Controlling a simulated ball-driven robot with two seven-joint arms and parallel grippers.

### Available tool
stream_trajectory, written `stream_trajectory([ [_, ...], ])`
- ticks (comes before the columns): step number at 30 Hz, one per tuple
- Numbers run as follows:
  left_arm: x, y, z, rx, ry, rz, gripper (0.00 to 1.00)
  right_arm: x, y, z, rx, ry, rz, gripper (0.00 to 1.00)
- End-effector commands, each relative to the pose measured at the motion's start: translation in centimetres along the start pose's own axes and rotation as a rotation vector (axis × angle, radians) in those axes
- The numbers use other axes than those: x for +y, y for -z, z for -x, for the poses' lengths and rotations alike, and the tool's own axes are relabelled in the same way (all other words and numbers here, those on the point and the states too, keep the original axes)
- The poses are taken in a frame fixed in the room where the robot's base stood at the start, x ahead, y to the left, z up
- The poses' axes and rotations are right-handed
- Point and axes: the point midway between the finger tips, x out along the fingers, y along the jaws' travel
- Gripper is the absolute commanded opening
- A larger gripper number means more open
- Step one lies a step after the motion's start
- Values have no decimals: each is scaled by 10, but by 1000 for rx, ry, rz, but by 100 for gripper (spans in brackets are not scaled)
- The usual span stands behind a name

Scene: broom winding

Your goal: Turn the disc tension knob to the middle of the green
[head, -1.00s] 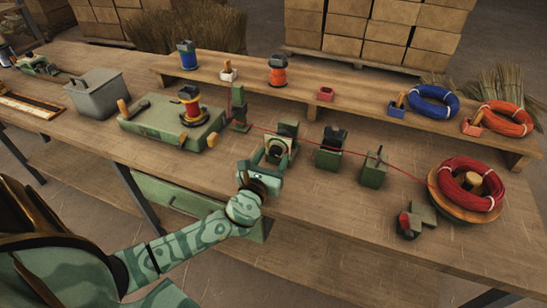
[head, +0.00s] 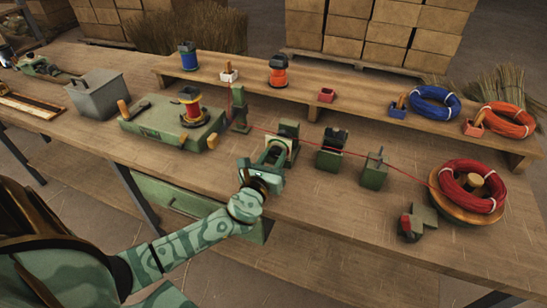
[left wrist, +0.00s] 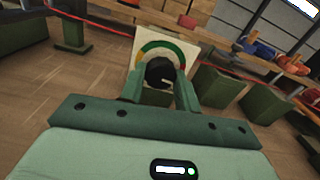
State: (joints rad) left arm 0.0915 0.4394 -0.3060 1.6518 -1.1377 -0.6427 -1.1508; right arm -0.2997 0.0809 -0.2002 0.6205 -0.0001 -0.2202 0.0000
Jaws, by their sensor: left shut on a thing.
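The disc tension knob (left wrist: 160,72) is black and round with a pale pointer mark. It sits in front of a white dial plate (left wrist: 138,50) with a green arc (left wrist: 165,46) and a yellow-orange part at the left end. In the left wrist view the pale mark points to the right. My left gripper (left wrist: 163,88) has its two green fingers on either side of the knob, closed on it. In the head view my left gripper (head: 272,158) is at the disc tension unit (head: 288,132), hiding the knob. My right gripper is not in view.
A red wire (head: 330,148) runs from the red coil (head: 466,188) past green guide blocks (head: 330,152) to the winder (head: 172,125). A raised shelf (head: 350,105) behind holds spools and coils. The front of the table is mostly clear.

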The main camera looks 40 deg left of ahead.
Motion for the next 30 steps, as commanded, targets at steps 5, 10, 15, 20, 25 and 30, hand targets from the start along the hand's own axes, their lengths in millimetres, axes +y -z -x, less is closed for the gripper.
stream_trajectory([
  [5,0,2,0,1,-1,116,9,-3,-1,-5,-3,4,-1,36],
  [10,-1,2,0,0,-1,267,9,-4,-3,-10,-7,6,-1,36],
  [15,0,2,0,0,-2,430,9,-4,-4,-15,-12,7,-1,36],
  [20,-1,2,0,1,-2,582,9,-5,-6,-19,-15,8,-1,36],
  [25,-1,1,0,-1,-3,745,9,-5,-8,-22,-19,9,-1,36],
  [30,-1,1,0,0,-2,906,9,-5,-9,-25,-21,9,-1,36],
])
